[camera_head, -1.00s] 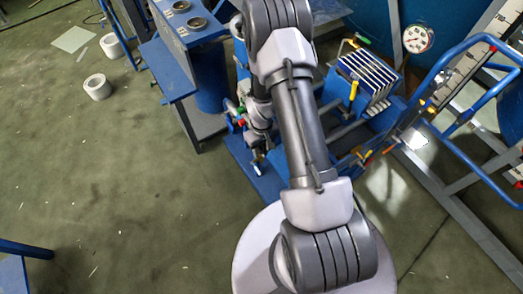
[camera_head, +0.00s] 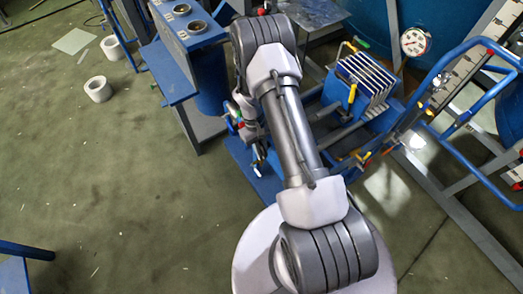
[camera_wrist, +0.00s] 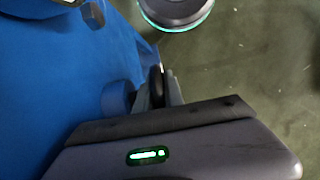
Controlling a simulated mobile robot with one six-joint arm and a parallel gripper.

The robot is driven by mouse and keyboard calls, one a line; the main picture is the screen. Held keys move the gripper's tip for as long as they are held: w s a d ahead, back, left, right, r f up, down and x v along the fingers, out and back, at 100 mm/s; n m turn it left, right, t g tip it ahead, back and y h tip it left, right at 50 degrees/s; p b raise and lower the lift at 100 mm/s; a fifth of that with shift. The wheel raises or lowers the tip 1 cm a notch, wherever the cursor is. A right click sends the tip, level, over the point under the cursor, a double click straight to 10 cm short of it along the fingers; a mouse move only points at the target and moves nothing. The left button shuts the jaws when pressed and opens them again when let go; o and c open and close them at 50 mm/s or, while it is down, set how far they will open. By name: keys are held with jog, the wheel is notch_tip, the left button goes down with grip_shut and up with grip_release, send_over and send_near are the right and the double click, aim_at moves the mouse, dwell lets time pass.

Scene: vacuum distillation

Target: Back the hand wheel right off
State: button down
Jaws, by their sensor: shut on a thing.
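My gripper (camera_wrist: 160,98) reaches out from its dark housing in the wrist view. Its grey fingers are shut on a dark round rim seen nearly edge-on, which looks like the hand wheel (camera_wrist: 156,80). A short blue cylinder (camera_wrist: 117,98) sits just left of the fingers, beside a large blue body. In the head view, my gripper (camera_head: 259,157) is small and partly covered by my arm, low beside the blue frame. The wheel cannot be made out clearly there, and its stem is hidden in both views.
A blue stand with round openings (camera_head: 190,26) is left of my arm. A finned blue block (camera_head: 365,82) and a pressure gauge (camera_head: 414,42) are to the right, near blue railing (camera_head: 456,135). White rolls (camera_head: 98,89) lie on the floor. The left floor is mostly clear.

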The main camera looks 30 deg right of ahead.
jog(key=shift+g, duration=0.5)
jog(key=c, duration=1.4)
grip_release()
jog(key=shift+c, duration=0.2)
jog(key=shift+r, duration=0.15)
jog(key=p+v, duration=0.4)
jog(key=v, duration=1.3)
jog(key=shift+w+r, duration=0.1)
jog(key=shift+w, duration=0.05)
